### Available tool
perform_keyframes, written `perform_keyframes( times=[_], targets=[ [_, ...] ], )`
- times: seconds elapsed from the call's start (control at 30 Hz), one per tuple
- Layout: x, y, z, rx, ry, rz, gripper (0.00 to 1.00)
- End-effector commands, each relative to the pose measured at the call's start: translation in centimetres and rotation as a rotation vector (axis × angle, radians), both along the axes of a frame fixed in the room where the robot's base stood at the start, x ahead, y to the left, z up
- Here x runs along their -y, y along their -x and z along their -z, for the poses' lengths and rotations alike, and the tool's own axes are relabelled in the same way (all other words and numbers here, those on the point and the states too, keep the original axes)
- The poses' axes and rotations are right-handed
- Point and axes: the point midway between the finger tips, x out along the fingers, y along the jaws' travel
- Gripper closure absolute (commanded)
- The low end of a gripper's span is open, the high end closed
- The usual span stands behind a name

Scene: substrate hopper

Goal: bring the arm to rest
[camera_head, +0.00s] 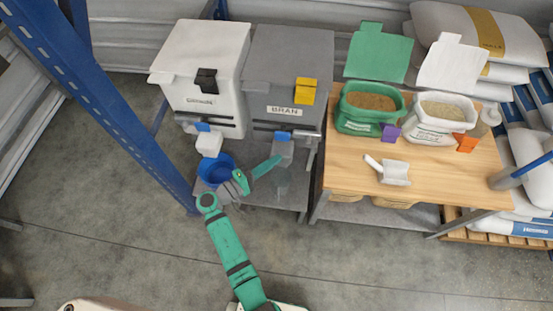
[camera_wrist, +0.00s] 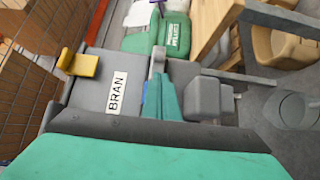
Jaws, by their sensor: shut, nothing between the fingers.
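My green arm (camera_head: 230,245) reaches up from the bottom of the head view and bends at its elbow near the blue bucket. My gripper (camera_head: 276,161) is in front of the lower part of the grey BRAN hopper (camera_head: 285,60). In the wrist view its green fingers (camera_wrist: 162,82) are together with nothing between them, in front of the hopper's grey face (camera_wrist: 90,92). I cannot tell whether the fingers touch the hopper or its outlet.
A white hopper (camera_head: 205,60) stands to the left, with a blue bucket (camera_head: 216,172) below. A blue rack post (camera_head: 100,105) is close by on the left. A wooden table (camera_head: 340,160) on the right bears open sacks and a white scoop (camera_head: 396,173). Floor in front is clear.

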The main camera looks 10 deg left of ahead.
Motion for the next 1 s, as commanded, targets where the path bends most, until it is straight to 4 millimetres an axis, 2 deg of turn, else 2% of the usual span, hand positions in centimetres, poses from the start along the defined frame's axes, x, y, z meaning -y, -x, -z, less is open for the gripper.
perform_keyframes(
  times=[0.57, 0.67, 0.77, 0.9, 1.0],
  targets=[
    [0.2, 0.1, 0.3, -0.006, -0.004, -0.003, 1.00],
    [1.0, 0.7, 1.8, -0.041, -0.030, -0.023, 1.00],
    [2.8, 2.1, 4.9, -0.107, -0.092, -0.060, 1.00],
    [5.2, 5.4, 9.7, -0.209, -0.232, -0.130, 1.00],
    [6.4, 8.2, 12.3, -0.263, -0.347, -0.178, 1.00]
  ],
)
